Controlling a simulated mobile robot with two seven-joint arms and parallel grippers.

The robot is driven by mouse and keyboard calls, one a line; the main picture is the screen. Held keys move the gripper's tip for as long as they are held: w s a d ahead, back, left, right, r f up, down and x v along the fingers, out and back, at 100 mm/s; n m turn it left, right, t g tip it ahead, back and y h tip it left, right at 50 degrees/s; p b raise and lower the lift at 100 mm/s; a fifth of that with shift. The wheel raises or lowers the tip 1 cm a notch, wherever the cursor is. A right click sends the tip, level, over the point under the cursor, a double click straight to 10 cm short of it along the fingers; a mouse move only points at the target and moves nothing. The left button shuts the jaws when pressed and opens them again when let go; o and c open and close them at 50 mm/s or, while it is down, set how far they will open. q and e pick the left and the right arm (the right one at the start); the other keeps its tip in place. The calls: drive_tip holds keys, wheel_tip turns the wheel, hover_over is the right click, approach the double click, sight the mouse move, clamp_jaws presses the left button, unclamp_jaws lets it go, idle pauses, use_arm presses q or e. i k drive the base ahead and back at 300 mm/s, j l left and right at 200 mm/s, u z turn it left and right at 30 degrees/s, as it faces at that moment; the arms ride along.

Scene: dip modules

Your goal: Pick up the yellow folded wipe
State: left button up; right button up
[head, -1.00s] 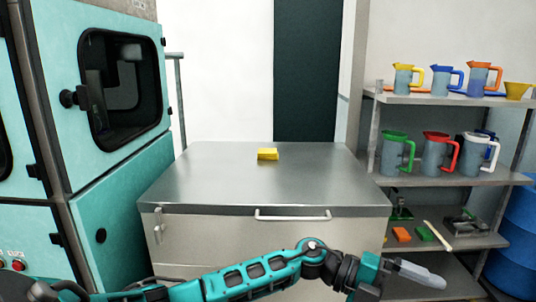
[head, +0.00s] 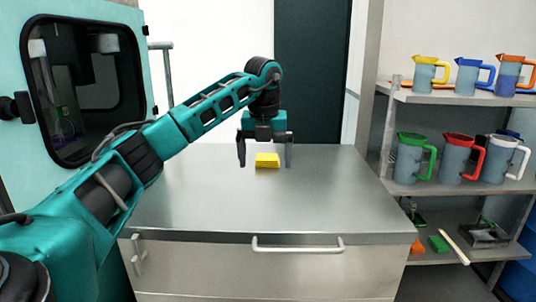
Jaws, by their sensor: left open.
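The yellow folded wipe (head: 267,161) lies flat on the steel worktop, toward its back and near the middle. My left gripper (head: 265,163) points down with its two dark fingers spread, one to the left and one to the right of the wipe in the picture. The jaws are open and hold nothing. I cannot tell exactly how far the fingertips are above the worktop. My right gripper does not show.
The steel worktop (head: 210,205) is otherwise bare. A teal cabinet with a dark window (head: 85,90) stands at the left. At the right, a shelf (head: 400,192) holds several coloured-lid jugs. A drawer handle (head: 298,246) juts from the front.

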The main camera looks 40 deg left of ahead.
sight(262, 160)
drive_tip(key=i+j, duration=0.75)
drive_tip(key=j, duration=0.2)
